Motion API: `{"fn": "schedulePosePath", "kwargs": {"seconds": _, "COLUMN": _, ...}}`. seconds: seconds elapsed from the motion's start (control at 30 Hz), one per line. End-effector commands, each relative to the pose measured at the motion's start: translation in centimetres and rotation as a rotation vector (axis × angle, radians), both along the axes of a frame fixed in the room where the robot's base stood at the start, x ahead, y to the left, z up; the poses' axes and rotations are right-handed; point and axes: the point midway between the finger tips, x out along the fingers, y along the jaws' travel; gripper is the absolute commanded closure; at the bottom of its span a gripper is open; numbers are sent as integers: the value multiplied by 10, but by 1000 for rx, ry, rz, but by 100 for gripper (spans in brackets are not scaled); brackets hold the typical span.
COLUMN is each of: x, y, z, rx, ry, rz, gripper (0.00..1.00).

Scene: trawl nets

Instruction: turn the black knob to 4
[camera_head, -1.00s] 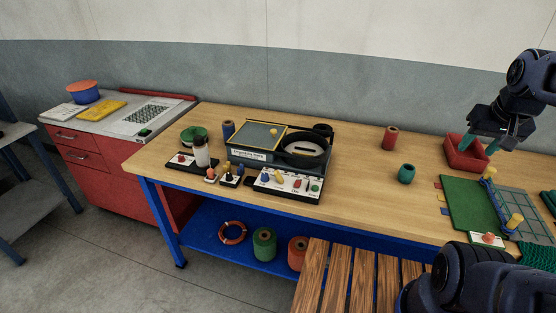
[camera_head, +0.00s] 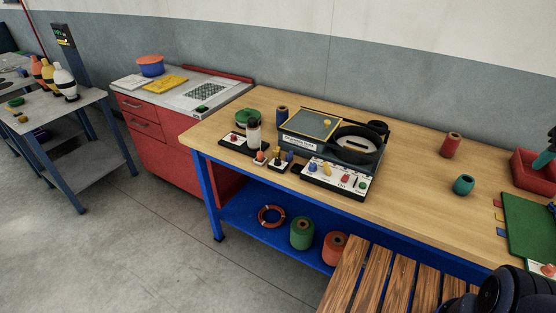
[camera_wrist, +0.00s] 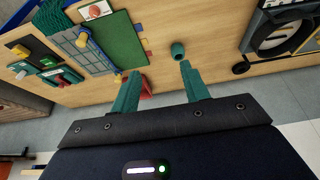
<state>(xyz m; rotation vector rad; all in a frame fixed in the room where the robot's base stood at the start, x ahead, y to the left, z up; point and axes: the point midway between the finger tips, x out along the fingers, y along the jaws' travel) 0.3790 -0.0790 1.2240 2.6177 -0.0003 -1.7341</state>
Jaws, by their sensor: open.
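I cannot make out the knob in the wrist view.
A machine with a round black ring (camera_head: 358,145) stands behind the panel. A white bottle (camera_head: 254,132) stands left of the knob.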

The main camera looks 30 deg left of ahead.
Motion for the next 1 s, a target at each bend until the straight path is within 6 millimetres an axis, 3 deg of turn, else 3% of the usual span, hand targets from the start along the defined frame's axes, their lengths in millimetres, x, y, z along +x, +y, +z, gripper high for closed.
{"fn": "schedulePosePath", "kwargs": {"seconds": 0.17, "x": 9, "y": 6, "z": 4, "rx": -4, "ry": 7, "rz": 33, "gripper": 57}}
{"fn": "schedulePosePath", "kwargs": {"seconds": 0.47, "x": 69, "y": 54, "z": 23, "rx": -44, "ry": 56, "rz": 270, "gripper": 57}}
{"fn": "schedulePosePath", "kwargs": {"seconds": 0.77, "x": 131, "y": 133, "z": 30, "rx": -92, "ry": 103, "rz": 541, "gripper": 57}}
{"fn": "schedulePosePath", "kwargs": {"seconds": 1.0, "x": 168, "y": 213, "z": 22, "rx": -134, "ry": 136, "rz": 757, "gripper": 57}}
